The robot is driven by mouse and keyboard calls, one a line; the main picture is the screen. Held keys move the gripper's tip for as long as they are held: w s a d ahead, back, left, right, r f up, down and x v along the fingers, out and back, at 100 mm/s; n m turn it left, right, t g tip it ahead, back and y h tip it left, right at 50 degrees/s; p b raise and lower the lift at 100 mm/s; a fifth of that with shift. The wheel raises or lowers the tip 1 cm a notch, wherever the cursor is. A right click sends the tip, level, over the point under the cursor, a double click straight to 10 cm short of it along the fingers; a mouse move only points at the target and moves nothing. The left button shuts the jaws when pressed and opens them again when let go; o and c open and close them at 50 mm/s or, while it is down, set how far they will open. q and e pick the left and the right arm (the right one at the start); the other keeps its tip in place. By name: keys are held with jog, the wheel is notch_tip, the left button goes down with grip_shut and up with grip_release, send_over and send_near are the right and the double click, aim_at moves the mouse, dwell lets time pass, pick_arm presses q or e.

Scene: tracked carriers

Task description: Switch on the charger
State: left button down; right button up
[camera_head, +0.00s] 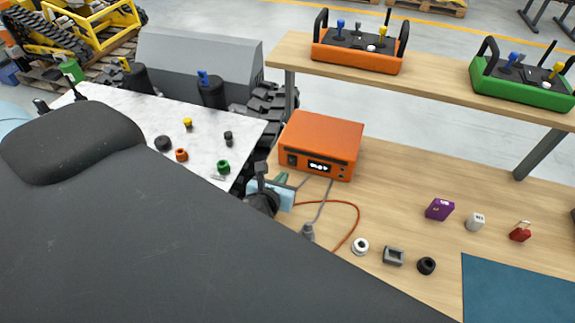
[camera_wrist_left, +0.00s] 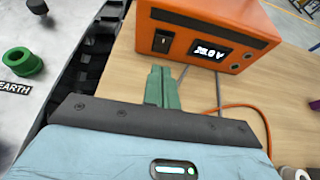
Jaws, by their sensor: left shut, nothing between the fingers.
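The charger is an orange box (camera_head: 322,140) on the wooden bench, and it also shows at the top of the left wrist view (camera_wrist_left: 210,25). A black rocker switch (camera_wrist_left: 162,40) is at the left of its front face, beside a lit display (camera_wrist_left: 210,52) with white characters. The rocker's position is too small to tell. My left gripper (camera_head: 282,178) is just in front of the charger's lower left front. Its green fingers (camera_wrist_left: 160,86) are together and empty, pointing toward the switch, with no clear contact. My right gripper is not in view.
Grey and orange cables (camera_head: 345,207) run from the charger over the bench. Several small items, including a purple box (camera_head: 439,209), lie to the right. Orange (camera_head: 358,49) and green (camera_head: 522,83) controllers stand on the raised shelf. A white marbled surface (camera_head: 130,115) lies left.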

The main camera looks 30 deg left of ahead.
aim_at(291, 160)
pick_arm(q)
jog(key=w, duration=0.2)
jog(key=w+a, duration=0.1)
jog(key=w, duration=0.1)
jog(key=shift+w+r, duration=0.1)
jog(key=shift+w, duration=0.2)
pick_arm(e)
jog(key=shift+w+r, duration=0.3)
pick_arm(q)
jog(key=shift+w, duration=0.2)
jog(key=shift+s, duration=0.3)
jog(key=shift+w, duration=0.25)
jog(key=shift+s+r, duration=0.1)
jog(key=shift+r, duration=0.65)
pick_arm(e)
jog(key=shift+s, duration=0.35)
